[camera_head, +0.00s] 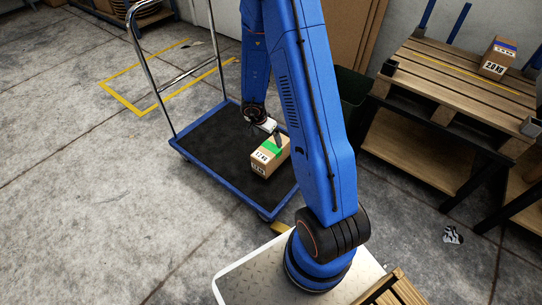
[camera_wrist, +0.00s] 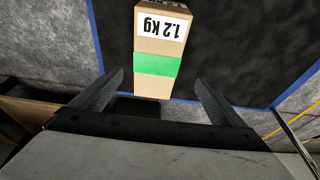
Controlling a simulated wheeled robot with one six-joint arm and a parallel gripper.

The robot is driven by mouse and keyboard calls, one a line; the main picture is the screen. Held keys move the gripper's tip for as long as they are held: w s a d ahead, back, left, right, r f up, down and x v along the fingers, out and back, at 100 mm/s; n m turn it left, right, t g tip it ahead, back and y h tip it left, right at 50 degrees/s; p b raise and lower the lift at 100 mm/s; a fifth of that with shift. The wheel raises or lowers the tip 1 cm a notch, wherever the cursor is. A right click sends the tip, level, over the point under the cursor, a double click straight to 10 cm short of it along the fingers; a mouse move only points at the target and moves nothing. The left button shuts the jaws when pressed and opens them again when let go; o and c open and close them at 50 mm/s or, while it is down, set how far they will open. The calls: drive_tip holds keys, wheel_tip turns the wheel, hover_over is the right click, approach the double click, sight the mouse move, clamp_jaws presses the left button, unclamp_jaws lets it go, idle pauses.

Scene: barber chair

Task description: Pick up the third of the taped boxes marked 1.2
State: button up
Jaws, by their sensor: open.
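A cardboard box (camera_head: 270,154) with green tape and white labels stands on the black deck of a blue-framed cart (camera_head: 215,150) in the head view. In the wrist view the box (camera_wrist: 165,18) is upside down, its label reading 1.2 kg, with a green tape band. My gripper (camera_head: 275,135) is at the box's upper end in the head view. In the wrist view its two fingers (camera_wrist: 158,88) are open, one on each side of the box's near end. No other box marked 1.2 is in view.
A box marked 2.0 kg (camera_head: 498,58) with blue tape stands on a wooden pallet (camera_head: 445,75) at the right. The cart has a metal push handle (camera_head: 145,70). A dark bin (camera_head: 352,92) stands behind my arm. The floor at the left is clear.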

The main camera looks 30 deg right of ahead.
sight(271, 145)
drive_tip(key=x, duration=0.7)
drive_tip(key=shift+d+f, duration=0.15)
drive_tip(key=shift+f, duration=0.2)
drive_tip(key=shift+s+d+f, duration=0.15)
drive_tip(key=shift+d+f, duration=0.05)
drive_tip(key=shift+f, duration=0.85)
drive_tip(key=shift+s+d+f, duration=0.15)
drive_tip(key=shift+d+f, duration=0.05)
drive_tip(key=shift+f, duration=0.8)
drive_tip(key=shift+w+d+f, duration=0.1)
drive_tip(key=shift+d+f, duration=0.05)
drive_tip(key=shift+f, duration=0.4)
drive_tip(key=c, duration=2.2)
drive_tip(key=shift+o, duration=0.2)
